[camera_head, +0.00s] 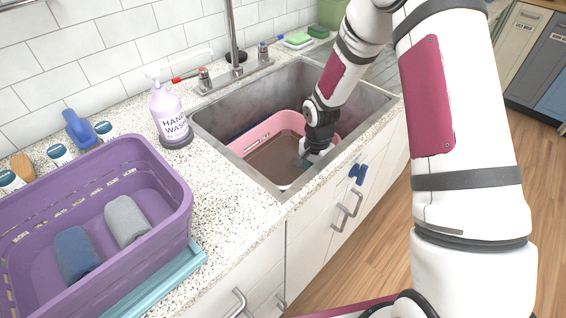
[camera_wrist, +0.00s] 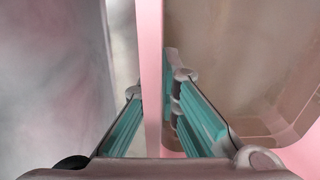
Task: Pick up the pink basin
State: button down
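The pink basin (camera_head: 262,130) sits inside the grey sink, with brownish contents or a brownish inside showing. My gripper (camera_head: 308,160) reaches down into the sink at the basin's right, near side. In the wrist view, the basin's pink rim (camera_wrist: 150,50) runs between the two teal-padded fingers of my gripper (camera_wrist: 158,98). One finger is outside the basin wall and the other is inside. The fingers are apart, with a gap showing beside the rim; firm contact does not show. My arm hides part of the basin's right side in the head view.
The sink (camera_head: 222,128) walls surround the basin closely. A tall faucet (camera_head: 235,45) stands behind it. A hand wash bottle (camera_head: 168,112) and a purple tote (camera_head: 165,175) with cloth-like items stand to the left. Sponges (camera_head: 298,40) lie behind the sink.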

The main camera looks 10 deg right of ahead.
jog(key=shift+w+r, duration=0.1)
jog(key=shift+w, duration=0.05)
jog(key=shift+r, duration=0.1)
notch_tip(320, 180, up, 10)
jog(key=shift+p, duration=0.45)
dwell(0.6)
jog(key=c, duration=1.8)
grip_release()
jog(key=shift+o, duration=0.4)
jog(key=shift+s+f, duration=0.25)
jog(key=shift+s, duration=0.05)
notch_tip(320, 180, up, 12)
jog(key=shift+w+r, duration=0.15)
jog(key=shift+r, duration=0.05)
